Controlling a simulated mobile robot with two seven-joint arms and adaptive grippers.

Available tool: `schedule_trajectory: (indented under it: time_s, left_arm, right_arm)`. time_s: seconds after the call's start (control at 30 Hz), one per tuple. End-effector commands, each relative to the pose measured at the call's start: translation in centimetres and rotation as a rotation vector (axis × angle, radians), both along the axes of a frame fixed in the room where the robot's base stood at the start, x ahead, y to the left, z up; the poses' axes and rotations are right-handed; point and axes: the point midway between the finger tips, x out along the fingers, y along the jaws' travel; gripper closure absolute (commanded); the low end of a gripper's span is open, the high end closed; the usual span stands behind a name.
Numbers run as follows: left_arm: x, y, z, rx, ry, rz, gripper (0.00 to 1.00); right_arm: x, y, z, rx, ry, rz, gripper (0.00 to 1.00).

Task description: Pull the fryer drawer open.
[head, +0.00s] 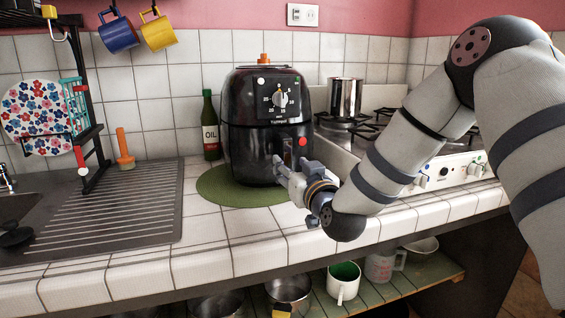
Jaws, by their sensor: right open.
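The black air fryer (250,120) stands on a round green mat (216,187) on the white tiled counter. A dial with numbers is on its upper front. Its drawer (250,155) is the lower front part and looks closed against the body. The drawer handle (288,152) is at the front right and partly hidden by my gripper. My right gripper (288,168) is open, with its fingers close in front of the handle. I cannot tell whether the fingers touch the handle or lie around it. My left gripper is not in view.
A green oil bottle (210,125) stands left of the fryer. A gas stove (385,140) with a metal pot (345,97) is to the right. A sink drainboard (110,215) and dish rack (92,130) are at left. The counter before the fryer is clear.

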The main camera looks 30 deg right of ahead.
Motion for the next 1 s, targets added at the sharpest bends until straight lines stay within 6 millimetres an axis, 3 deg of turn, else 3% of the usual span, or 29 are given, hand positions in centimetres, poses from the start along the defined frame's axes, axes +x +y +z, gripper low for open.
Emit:
schedule_trajectory:
  time_s: [0.03, 0.2, 0.53, 0.73, 1.0]
  left_arm:
    - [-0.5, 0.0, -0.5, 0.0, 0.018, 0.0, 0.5]
    - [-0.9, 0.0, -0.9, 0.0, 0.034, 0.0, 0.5]
    - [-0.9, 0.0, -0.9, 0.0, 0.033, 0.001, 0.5]
    - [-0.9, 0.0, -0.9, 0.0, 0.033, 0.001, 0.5]
    - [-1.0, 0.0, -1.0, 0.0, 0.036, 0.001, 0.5]
  right_arm:
    - [1.1, -0.2, -0.7, 0.0, 0.007, 0.0, 0.57]
    - [3.6, -0.8, -0.4, 0.0, 0.004, 0.0, 0.57]
    - [4.1, -0.9, 0.0, 0.0, 0.0, 0.001, 0.57]
    - [4.1, -0.9, 0.0, 0.0, 0.0, 0.001, 1.0]
    - [4.3, -0.9, -0.1, 0.0, 0.002, 0.002, 1.0]
